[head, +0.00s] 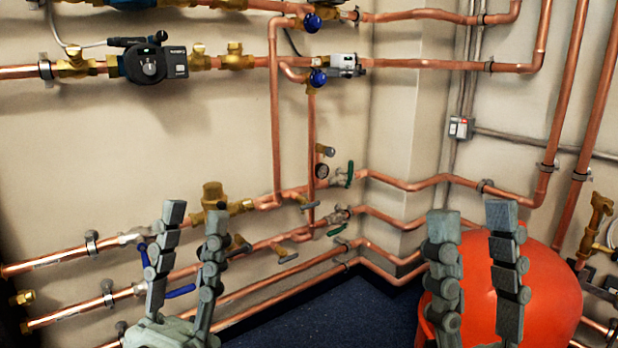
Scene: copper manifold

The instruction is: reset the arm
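My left gripper (194,226) is at the lower left of the head view. Its two grey fingers point up and stand apart, with nothing between them. It shows in front of the lower copper pipes (70,254). My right gripper (473,222) is at the lower right, also pointing up with its fingers apart and empty. It shows in front of a red rounded tank (552,285). The arms behind both grippers are mostly below the picture's edge.
Copper pipes run along the wall, with a black pump (147,64) at upper left. Blue-handled valves (318,78) and green-handled valves (349,174) sit on them. Vertical pipes (570,85) stand at right. A patch of dark blue floor (365,318) between the grippers is clear.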

